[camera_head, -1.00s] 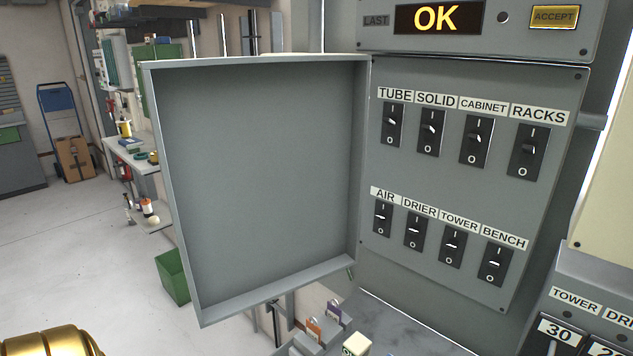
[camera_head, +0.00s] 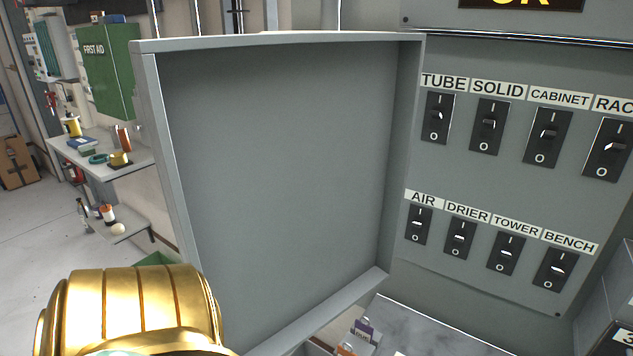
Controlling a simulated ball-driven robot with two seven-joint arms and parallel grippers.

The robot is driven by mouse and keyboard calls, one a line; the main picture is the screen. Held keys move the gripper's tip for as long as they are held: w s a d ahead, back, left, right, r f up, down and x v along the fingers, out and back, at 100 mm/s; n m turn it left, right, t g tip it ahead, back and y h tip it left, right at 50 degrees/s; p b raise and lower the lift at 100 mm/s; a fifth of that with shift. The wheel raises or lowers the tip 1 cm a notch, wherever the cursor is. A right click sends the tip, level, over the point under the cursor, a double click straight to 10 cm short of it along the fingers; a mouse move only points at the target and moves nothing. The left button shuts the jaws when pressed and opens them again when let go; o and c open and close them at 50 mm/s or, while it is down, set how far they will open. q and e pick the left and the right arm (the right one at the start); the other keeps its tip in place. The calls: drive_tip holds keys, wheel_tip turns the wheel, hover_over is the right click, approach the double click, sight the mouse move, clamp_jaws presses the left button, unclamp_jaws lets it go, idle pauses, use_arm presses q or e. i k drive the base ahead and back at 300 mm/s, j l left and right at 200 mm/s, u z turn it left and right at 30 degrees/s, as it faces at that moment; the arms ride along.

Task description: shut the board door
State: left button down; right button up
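The board door (camera_head: 280,160) is a shallow grey metal tray-like panel. It stands wide open, hinged at the left side of the switch board (camera_head: 490,180), with its hollow inner face towards me. The board shows two rows of black rocker switches, the upper row labelled TUBE, SOLID, CABINET and one cut off, the lower AIR, DRIER, TOWER, BENCH. A gold rounded part of my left arm is at the bottom left, in front of the door's lower left corner. Its gripper fingers are not visible. My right gripper is not in view.
A green first aid box (camera_head: 107,70) hangs on the wall behind the door. A shelf (camera_head: 120,168) with small items is at the left. A grey ledge (camera_head: 420,330) with small tagged items lies below the board. Open floor (camera_head: 40,270) is at the left.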

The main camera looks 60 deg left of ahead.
sight(282, 160)
drive_tip(key=k+j, duration=0.1)
drive_tip(key=j, duration=0.3)
drive_tip(key=k+j, duration=0.1)
drive_tip(key=j, duration=0.25)
drive_tip(key=k+j+z, duration=0.1)
drive_tip(key=j, duration=0.3)
drive_tip(key=k+j, duration=0.1)
drive_tip(key=j, duration=0.25)
drive_tip(key=k+j+z, duration=0.1)
drive_tip(key=j, duration=0.3)
drive_tip(key=k+j, duration=0.15)
drive_tip(key=j, duration=0.2)
